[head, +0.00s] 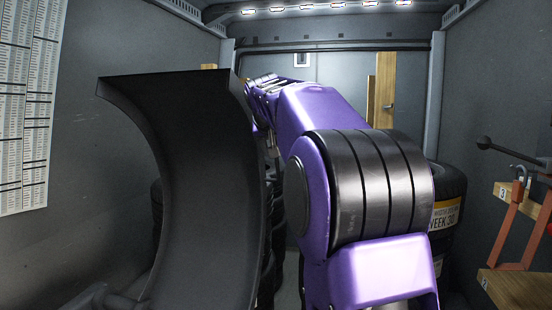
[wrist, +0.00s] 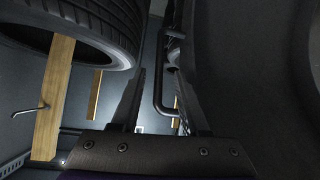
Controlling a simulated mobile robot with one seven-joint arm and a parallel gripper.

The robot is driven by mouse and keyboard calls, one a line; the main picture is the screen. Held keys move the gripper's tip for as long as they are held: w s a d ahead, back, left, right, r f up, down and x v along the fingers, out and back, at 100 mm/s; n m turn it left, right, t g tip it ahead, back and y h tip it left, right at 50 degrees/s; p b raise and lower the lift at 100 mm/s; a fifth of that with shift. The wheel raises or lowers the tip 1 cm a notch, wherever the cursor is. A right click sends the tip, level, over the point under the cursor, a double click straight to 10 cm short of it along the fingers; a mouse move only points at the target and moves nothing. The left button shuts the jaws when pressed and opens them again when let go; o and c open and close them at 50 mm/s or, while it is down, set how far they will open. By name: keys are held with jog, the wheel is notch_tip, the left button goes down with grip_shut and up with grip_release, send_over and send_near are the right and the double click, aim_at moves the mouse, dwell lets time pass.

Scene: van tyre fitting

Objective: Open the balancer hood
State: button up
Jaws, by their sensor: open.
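The balancer hood (head: 190,170) is a large dark curved shell at the left of the head view, its top edge high and its hollow side to the left. In the wrist view the hood (wrist: 255,70) fills the right side. A bent dark bar, looking like the hood's handle (wrist: 160,85), shows between the fingers of my gripper (wrist: 160,75). The fingers are apart, one on each side of the bar; I cannot tell how deep it sits between them. In the head view the hood and my arm hide the fingertips.
Stacked tyres (head: 447,200) stand behind my arm on the right. A tyre (wrist: 75,30) and a wooden post with a hook (wrist: 52,100) show in the wrist view. A wooden rack (head: 520,285) with an orange-handled tool is at right. A chart (head: 25,100) hangs on the left wall.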

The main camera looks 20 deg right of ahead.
jog(key=v, duration=1.2)
jog(key=shift+s+r, duration=0.15)
jog(key=shift+s, duration=0.05)
jog(key=shift+a, duration=0.1)
